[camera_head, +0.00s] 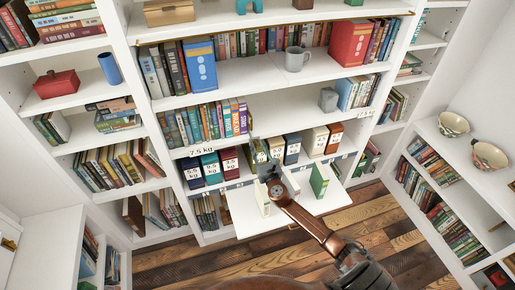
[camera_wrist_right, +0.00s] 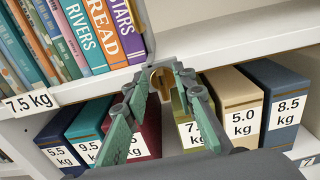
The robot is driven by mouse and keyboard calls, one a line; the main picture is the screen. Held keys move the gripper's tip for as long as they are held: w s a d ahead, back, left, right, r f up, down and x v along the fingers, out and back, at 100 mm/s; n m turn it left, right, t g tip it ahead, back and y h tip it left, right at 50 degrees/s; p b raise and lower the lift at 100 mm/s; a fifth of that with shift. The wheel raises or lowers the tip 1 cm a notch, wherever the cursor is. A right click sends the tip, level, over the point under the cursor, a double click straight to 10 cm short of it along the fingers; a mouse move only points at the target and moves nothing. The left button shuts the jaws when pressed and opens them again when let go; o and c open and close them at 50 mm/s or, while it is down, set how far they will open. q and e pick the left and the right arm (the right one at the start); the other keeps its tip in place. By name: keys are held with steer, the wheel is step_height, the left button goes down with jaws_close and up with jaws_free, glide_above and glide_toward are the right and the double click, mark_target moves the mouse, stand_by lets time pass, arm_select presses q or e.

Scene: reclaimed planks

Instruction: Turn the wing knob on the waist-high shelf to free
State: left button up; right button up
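A small brass piece (camera_wrist_right: 162,80), which looks like the wing knob, sits at the shelf's front edge in the right wrist view. My right gripper (camera_wrist_right: 162,70) reaches up to it, with its two green-padded fingers apart, one on each side. I cannot tell whether the pads touch it, nor how the wing is turned. In the head view my right gripper (camera_head: 268,170) is in front of the labelled boxes and hides the knob. No "free" mark can be made out. My left gripper is not in view.
Upright boxes with kg labels, such as a 5.0 kg box (camera_wrist_right: 238,117), stand just behind and beside the fingers. The shelf board (camera_wrist_right: 245,45) runs right above them. A white drop-down panel (camera_head: 245,218) juts out below, holding a green book (camera_head: 319,180).

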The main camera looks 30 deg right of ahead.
steer(key=shift+w, duration=0.25)
steer(key=shift+c, duration=0.6)
jaws_close()
